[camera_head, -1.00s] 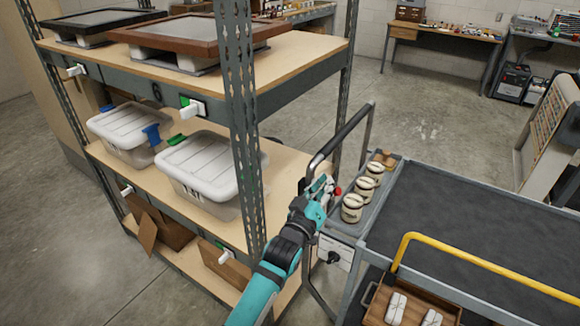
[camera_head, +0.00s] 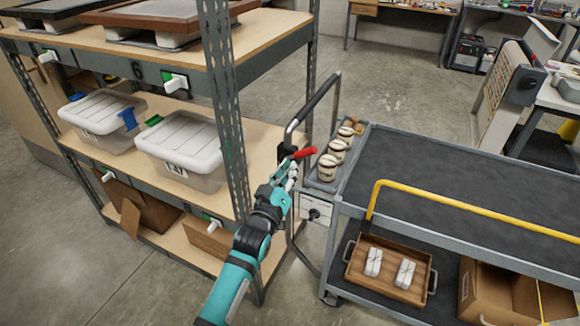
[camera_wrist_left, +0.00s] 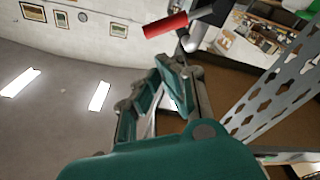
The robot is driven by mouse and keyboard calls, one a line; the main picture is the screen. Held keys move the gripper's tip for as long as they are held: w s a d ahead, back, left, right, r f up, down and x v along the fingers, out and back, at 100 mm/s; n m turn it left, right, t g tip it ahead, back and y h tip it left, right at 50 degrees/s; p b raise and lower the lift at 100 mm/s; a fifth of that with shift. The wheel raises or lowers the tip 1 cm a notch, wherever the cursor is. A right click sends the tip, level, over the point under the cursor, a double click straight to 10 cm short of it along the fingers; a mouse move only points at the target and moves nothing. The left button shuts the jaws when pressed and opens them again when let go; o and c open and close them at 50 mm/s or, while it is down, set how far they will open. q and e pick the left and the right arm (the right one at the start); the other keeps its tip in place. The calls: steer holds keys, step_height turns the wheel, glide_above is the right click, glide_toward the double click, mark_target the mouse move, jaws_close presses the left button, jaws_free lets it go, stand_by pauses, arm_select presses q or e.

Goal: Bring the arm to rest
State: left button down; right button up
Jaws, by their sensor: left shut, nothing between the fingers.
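My left arm (camera_head: 247,245) reaches up from the bottom of the head view, between the shelf rack and the cart. My left gripper (camera_head: 287,182) is shut and empty, just below a red handle (camera_head: 303,152) by the cart's push bar. A gap shows between the gripper and the red handle. In the left wrist view the gripper fingers (camera_wrist_left: 172,88) lie close together, and the red handle (camera_wrist_left: 165,25) shows above them. My right arm and gripper are not in view.
The shelf rack (camera_head: 222,110) with lidded bins (camera_head: 183,140) stands close on the left. Open floor (camera_head: 380,85) lies beyond.

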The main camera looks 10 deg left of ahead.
arm_select(q)
steer(key=s+a+f+m+g+y, duration=0.1)
steer(key=s+f+g, duration=0.3)
steer(key=f, duration=0.8)
steer(key=s+a+f+m+g, duration=0.15)
steer(key=s+f, duration=0.45)
steer(key=f, duration=0.7)
steer(key=s+a+f+m+g+y, duration=0.1)
steer(key=s+f+g, duration=0.35)
steer(key=f, duration=0.75)
steer(key=s+a+f+m+g, duration=0.1)
steer(key=s+a+f+g, duration=0.1)
steer(key=s+f, duration=0.75)
steer(key=s+a+f+m+g, duration=0.1)
steer(key=s+a+f+g, duration=0.15)
steer(key=s+f, duration=0.65)
steer(key=s+a+f+g+y, duration=0.1)
steer(key=s+a, duration=0.1)
steer(key=s, duration=1)
steer(key=s+a+f+m+g, duration=0.1)
steer(key=s+a+g, duration=0.1)
steer(key=s, duration=0.9)
steer(key=shift+s+a+y, duration=0.2)
steer(key=shift+s+y, duration=0.2)
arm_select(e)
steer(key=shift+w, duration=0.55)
